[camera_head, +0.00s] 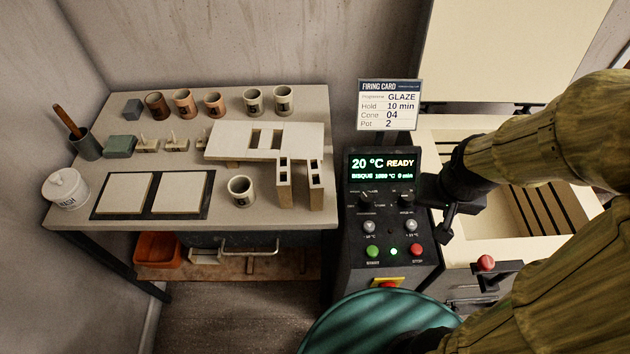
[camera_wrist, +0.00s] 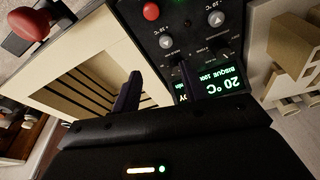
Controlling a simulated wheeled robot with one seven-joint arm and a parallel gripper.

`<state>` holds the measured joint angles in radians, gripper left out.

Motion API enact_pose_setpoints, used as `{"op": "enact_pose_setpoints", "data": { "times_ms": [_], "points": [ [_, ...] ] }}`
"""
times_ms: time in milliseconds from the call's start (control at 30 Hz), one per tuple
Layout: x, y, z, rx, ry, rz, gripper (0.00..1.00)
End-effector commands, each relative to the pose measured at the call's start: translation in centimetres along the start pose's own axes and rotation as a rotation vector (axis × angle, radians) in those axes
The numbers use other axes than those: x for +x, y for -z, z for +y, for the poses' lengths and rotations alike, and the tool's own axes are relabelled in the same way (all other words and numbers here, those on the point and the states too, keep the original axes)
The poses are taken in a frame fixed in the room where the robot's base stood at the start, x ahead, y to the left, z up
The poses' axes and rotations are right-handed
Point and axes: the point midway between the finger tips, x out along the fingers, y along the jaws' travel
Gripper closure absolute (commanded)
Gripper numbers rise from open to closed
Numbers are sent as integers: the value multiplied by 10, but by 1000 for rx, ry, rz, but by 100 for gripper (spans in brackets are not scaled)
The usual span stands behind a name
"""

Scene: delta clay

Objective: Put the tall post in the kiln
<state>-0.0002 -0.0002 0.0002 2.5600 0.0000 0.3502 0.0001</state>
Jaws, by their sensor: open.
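I cannot tell surely which is the taller. The kiln (camera_head: 460,250) is at the right with its lid (camera_head: 505,50) raised. Its pale chamber shows dark grooves, and part of it is behind my arm; the kiln is also in the wrist view (camera_wrist: 60,60). My gripper (camera_head: 447,222) is open and empty beside the control panel, between the posts and the chamber. Its fingers show apart in the wrist view (camera_wrist: 158,85).
The control panel (camera_head: 380,215) reads 20 °C READY, with a firing card (camera_head: 388,105) above. The table holds a pale slotted plate (camera_head: 225,140), several cups, two square tiles on a dark mat, and a wash jar (camera_head: 66,188). A lone cup (camera_head: 241,190) stands left of the posts.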

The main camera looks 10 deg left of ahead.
Motion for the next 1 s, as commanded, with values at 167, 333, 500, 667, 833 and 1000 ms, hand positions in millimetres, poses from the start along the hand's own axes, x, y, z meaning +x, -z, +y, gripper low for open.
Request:
{"op": "enact_pose_setpoints", "data": {
  "times_ms": [167,333,500,667,833,1000],
  "points": [
    [-10,15,-14,-27,8,-16,47],
    [-33,53,-62,-103,27,-70,47],
    [-55,85,-146,-207,42,-144,47],
    [-68,92,-219,-281,42,-202,47],
    [-69,89,-255,-310,36,-229,47],
    [-66,88,-257,-311,35,-231,47]
  ]
}}
